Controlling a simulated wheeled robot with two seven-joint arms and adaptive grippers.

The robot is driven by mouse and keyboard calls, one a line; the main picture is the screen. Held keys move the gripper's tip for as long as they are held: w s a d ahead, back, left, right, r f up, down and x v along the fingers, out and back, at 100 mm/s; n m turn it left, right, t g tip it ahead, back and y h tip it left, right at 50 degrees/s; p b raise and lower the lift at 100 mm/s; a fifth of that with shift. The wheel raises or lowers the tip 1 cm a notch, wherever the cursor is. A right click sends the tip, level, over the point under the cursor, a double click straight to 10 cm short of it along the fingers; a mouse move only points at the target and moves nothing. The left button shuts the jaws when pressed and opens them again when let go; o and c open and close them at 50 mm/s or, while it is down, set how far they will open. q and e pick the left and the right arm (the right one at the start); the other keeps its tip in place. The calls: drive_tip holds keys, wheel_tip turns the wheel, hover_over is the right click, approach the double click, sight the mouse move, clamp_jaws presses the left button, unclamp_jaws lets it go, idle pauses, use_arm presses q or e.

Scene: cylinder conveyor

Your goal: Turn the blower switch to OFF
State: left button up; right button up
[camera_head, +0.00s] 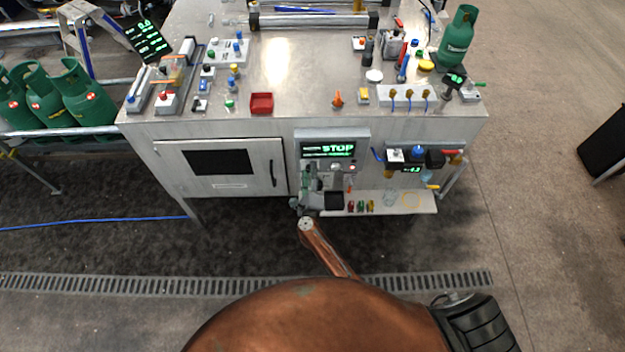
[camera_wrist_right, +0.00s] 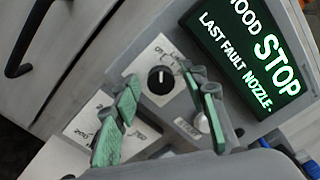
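The grey control panel (camera_head: 363,135) on the bench front has a green-lit STOP display (camera_head: 328,149), also seen in the right wrist view (camera_wrist_right: 262,50). In the right wrist view, a black rotary switch (camera_wrist_right: 160,80) with a white pointer line sits on a white plate; its small lettering is hard to read, so I cannot confirm that it is the blower switch. My right gripper (camera_wrist_right: 160,98) is open, its green-padded fingers on either side of this switch, apparently apart from it. In the head view my right gripper (camera_head: 309,183) covers the panel's lower left. My left gripper is out of view.
Another labelled plate (camera_wrist_right: 85,128) is partly hidden behind the left finger. A pale round button (camera_wrist_right: 202,122) lies by the right finger. A cabinet door with a black handle (camera_head: 272,173) is left of the panel. A small shelf (camera_head: 400,203) is to the right, below.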

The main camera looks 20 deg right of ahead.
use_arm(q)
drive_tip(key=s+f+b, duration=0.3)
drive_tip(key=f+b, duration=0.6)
use_arm(e)
drive_tip(key=s+a+m+p, duration=0.2)
drive_tip(key=s+m, duration=0.6)
drive_tip(key=m, duration=0.1)
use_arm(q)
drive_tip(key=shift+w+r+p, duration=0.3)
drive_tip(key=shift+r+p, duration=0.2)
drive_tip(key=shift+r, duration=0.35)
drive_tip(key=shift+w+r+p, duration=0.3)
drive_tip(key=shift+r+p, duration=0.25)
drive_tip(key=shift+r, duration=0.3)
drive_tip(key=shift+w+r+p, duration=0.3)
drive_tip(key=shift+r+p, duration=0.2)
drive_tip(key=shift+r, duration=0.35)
use_arm(e)
drive_tip(key=s+d+f+n+g+y, duration=0.1)
drive_tip(key=s+f+n, duration=0.3)
drive_tip(key=f+n, duration=0.2)
drive_tip(key=s+d+f+n+g+y, duration=0.1)
drive_tip(key=s+d+f+n+y, duration=0.1)
drive_tip(key=s+f+n, duration=0.2)
drive_tip(key=s+d+f+n+g+y, duration=0.1)
drive_tip(key=s+f+n, duration=0.3)
drive_tip(key=f+n, duration=0.6)
drive_tip(key=shift+s+d+f+g+y, duration=0.35)
drive_tip(key=shift+f+y, duration=0.35)
drive_tip(key=shift+f, duration=2.35)
